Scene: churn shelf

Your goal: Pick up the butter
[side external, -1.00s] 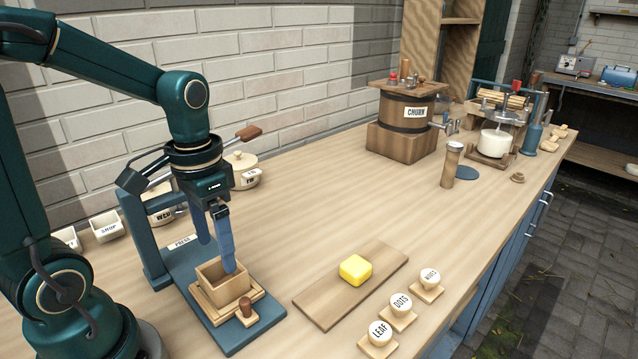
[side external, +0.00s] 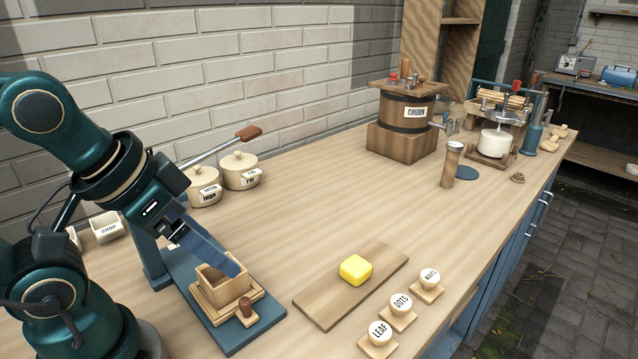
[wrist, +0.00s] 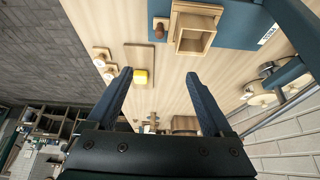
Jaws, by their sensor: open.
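The butter (side external: 355,269) is a yellow block lying on a flat wooden board (side external: 325,303) in the side external view. It also shows in the wrist view (wrist: 141,76), beyond the fingertips and a little left of centre. My gripper (side external: 236,268) is tilted over the wooden box of the press, to the left of the butter and well apart from it. In the wrist view my gripper (wrist: 158,75) has its two blue fingers spread wide with nothing between them.
The open wooden box (side external: 222,287) stands on the blue press base (side external: 190,268) under my fingers. Stamps labelled LEAF (side external: 380,335), DOTS and WAVES-like text stand right of the board. The churn (side external: 405,115) and lidded pots (side external: 240,170) are farther back. The middle counter is clear.

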